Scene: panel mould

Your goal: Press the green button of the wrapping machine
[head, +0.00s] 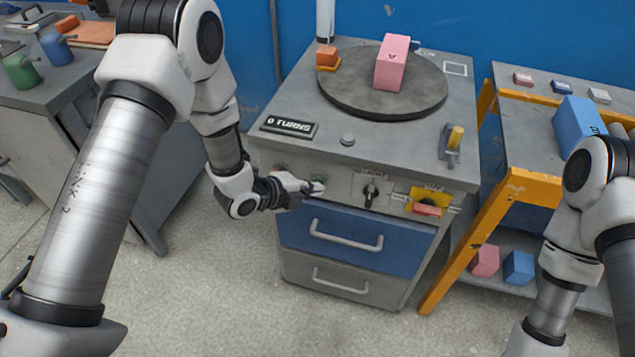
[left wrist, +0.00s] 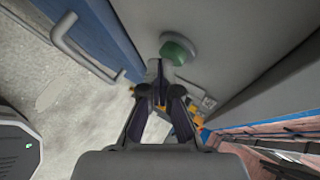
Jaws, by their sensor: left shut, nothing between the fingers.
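The wrapping machine (head: 290,150) is a grey cabinet with a dark turntable (head: 345,105) on top. A pink block (head: 391,62) marked A stands on the turntable. The green button (head: 318,181) is on the front panel, partly hidden by my gripper; it shows clearly in the left wrist view (left wrist: 178,48). My left gripper (head: 314,188) is shut and empty, its fingertips (left wrist: 158,75) at or just in front of the button's edge. I cannot tell whether they touch it. My right arm is at the right, and its gripper is out of view.
The panel also has a black knob (head: 370,191) and a yellow plate with a red part (head: 428,206). A display (head: 289,126) reads "0 TURNS". Drawers with handles (head: 345,243) lie below. An orange-framed table (head: 520,120) with blocks stands right, a grey bench (head: 60,88) left.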

